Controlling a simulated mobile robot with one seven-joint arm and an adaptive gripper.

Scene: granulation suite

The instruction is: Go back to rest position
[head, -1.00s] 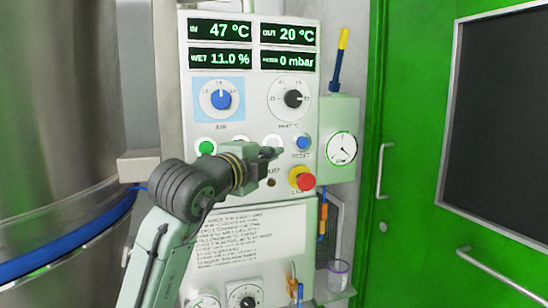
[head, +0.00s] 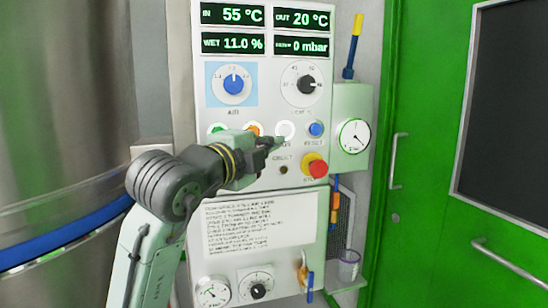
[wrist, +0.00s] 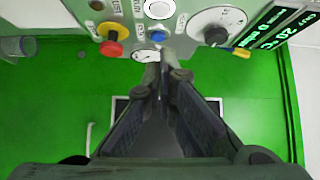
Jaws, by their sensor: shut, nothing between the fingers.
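My gripper (head: 272,142) is in front of the control panel (head: 210,112), at the height of its button row. It looks shut and empty, and in the wrist view its fingers (wrist: 160,65) meet just below the panel's edge. A lit white button (head: 286,129) shows just above the fingertips in the head view. The blue reset button (head: 316,129) and the red emergency stop (head: 318,166) are to the right. An orange button (head: 254,129) is partly hidden behind my gripper. I cannot tell whether the fingertips touch the panel.
A large steel vessel (head: 75,120) with a blue band stands at the left. A gauge box (head: 354,135) is right of the panel, with a green door (head: 430,180) and its handles further right. A clear cup (head: 349,265) and a blue-handled valve (head: 308,280) are lower down.

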